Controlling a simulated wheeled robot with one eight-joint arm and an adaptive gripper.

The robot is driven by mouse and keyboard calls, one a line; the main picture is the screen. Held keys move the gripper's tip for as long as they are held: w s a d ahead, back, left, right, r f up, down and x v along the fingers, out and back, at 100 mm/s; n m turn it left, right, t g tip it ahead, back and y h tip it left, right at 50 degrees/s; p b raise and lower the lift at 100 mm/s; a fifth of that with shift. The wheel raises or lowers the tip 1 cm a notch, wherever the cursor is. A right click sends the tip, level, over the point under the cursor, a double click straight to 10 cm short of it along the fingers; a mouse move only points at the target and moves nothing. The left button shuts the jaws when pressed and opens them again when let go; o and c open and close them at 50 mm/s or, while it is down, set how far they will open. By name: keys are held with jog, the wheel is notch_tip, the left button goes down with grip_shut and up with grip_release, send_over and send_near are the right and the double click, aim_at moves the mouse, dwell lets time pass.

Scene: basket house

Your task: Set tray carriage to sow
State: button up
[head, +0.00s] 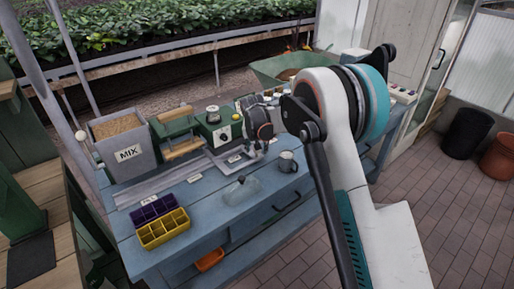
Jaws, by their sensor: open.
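A grey metal rail (150,187) runs along the back of the blue bench, with small white labels (194,178) in front of it, too small to read. A green seeder unit with a wooden handle (178,117) stands behind the rail, beside a green box with a dial and yellow button (216,126). I cannot clearly tell the tray carriage from the rail. My gripper (259,150) is low over the right end of the rail, open, its fingers small and partly hidden. Whether it touches anything is unclear.
A grey MIX bin (118,146) stands at the back left of the blue bench (205,226). Purple (152,210) and yellow (164,230) cell trays lie at the front left.

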jog(key=v, duration=1)
jog(key=shift+s+r, duration=0.2)
jog(key=s+d+r+t, duration=0.1)
jog(key=s+d+r, duration=0.55)
jog(key=s, duration=0.25)
jog(key=s+d+r, duration=0.5)
jog(key=s+r, duration=0.3)
jog(key=s, duration=0.2)
jog(key=s+d+f+n+t, duration=0.1)
jog(key=s+d+f, duration=0.1)
jog(key=s, duration=1)
jog(key=s+d+f, duration=0.2)
jog(key=s+d, duration=0.2)
jog(key=s, duration=0.8)
jog(key=shift+d+n+t+y, duration=0.25)
jog(key=shift+n+t+y, duration=0.05)
jog(key=shift+n+t, duration=0.1)
